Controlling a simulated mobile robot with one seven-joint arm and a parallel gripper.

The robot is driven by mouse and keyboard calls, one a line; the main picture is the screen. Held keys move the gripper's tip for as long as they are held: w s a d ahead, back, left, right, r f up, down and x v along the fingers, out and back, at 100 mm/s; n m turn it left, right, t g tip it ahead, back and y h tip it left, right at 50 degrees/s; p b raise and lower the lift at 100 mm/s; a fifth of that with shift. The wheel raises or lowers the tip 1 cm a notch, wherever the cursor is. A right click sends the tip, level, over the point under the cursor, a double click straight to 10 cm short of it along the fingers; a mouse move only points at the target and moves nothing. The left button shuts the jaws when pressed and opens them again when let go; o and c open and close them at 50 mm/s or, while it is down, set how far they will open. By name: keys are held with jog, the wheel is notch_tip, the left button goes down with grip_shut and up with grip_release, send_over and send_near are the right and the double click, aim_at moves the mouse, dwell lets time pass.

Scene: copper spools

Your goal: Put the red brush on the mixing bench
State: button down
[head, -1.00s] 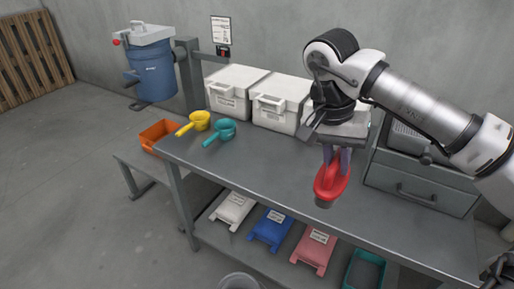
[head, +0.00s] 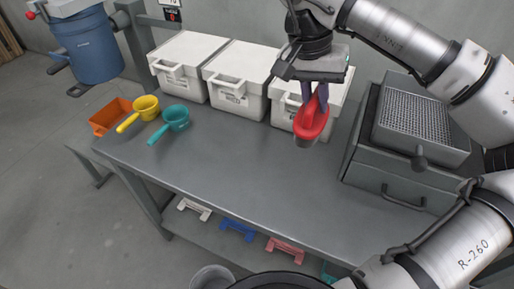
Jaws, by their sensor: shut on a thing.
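The red brush (head: 311,118) hangs below my gripper (head: 314,92), with its grey end pointing down. My gripper is shut on it. The brush appears above the rear part of the grey mixing bench (head: 235,175), in front of the rightmost white box. It looks raised above the bench top, though its exact height is hard to tell. The gripper's fingers are partly hidden by the brush.
Three white lidded boxes (head: 235,76) line the bench's back. A yellow scoop (head: 144,108), a teal scoop (head: 173,121) and an orange bin (head: 108,116) are at the left. A grey drawer unit (head: 400,165) stands right. The bench's middle and front are clear.

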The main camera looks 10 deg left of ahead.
jog(key=a+p+x, duration=0.1)
jog(key=x, duration=0.5)
jog(key=a+p+x, duration=0.1)
jog(key=x, duration=0.5)
jog(key=s+a+f+p+x, duration=0.1)
jog(key=a+x, duration=0.1)
jog(key=x, duration=0.4)
jog(key=shift+s+f, duration=0.1)
jog(key=shift+f, duration=0.65)
jog(key=shift+f, duration=0.2)
jog(key=c, duration=1.4)
grip_release()
jog(key=b+v, duration=0.1)
jog(key=v, duration=1.1)
jog(key=shift+r+b, duration=0.25)
jog(key=shift+b, duration=0.1)
